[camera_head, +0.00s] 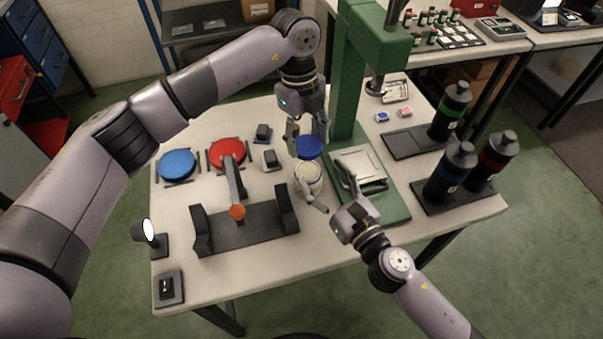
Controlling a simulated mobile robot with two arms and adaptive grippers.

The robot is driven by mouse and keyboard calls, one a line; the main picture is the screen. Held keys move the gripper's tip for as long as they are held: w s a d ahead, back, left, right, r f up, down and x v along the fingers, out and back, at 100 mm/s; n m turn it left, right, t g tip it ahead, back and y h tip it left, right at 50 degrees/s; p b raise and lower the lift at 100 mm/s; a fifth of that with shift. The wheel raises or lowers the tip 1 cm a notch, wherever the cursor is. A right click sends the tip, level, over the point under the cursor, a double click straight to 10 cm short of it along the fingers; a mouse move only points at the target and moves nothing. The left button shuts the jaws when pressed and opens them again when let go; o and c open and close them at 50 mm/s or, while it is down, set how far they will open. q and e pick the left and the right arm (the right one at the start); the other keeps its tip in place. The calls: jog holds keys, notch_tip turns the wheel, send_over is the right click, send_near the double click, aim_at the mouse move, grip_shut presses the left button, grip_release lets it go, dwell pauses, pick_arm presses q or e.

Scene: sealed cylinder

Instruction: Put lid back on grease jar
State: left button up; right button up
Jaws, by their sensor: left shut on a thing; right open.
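The grease jar (308,181) stands upright on the table in front of the green press. It is open at the top, with a pale filling showing. My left gripper (308,143) is shut on the blue lid (309,149) and holds it just behind and above the jar's mouth. Whether the lid touches the rim cannot be told. My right gripper (332,190) is open, its fingers spread at the jar's right side, one reaching low near the jar's base and one near the press plate. Contact with the jar cannot be made out.
The green press (358,75) stands just right of the jar. Dark bottles (452,172) stand at the right. A blue disc (177,165), a red disc (227,153) and a black cradle (244,233) lie to the left. The table's (345,243) front middle is clear.

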aim_at(315, 189)
pick_arm(q)
jog(key=shift+s+d+r, duration=0.2)
jog(key=shift+s+d, duration=0.05)
jog(key=shift+s, duration=0.15)
jog(key=shift+w+a+f, duration=0.1)
jog(key=shift+w+a, duration=0.05)
jog(key=shift+w, duration=0.05)
pick_arm(e)
jog(key=f, duration=0.7)
jog(key=shift+s+d+f, duration=0.15)
jog(key=shift+s+f, duration=0.05)
jog(key=shift+f, duration=0.2)
jog(key=x, duration=0.6)
jog(key=shift+w+f, duration=0.1)
jog(key=shift+w, duration=0.2)
jog(key=shift+w+a, duration=0.3)
jog(key=shift+a, duration=0.1)
jog(key=shift+c, duration=0.3)
jog(key=c, duration=1.3)
pick_arm(q)
jog(key=shift+f, duration=2.5)
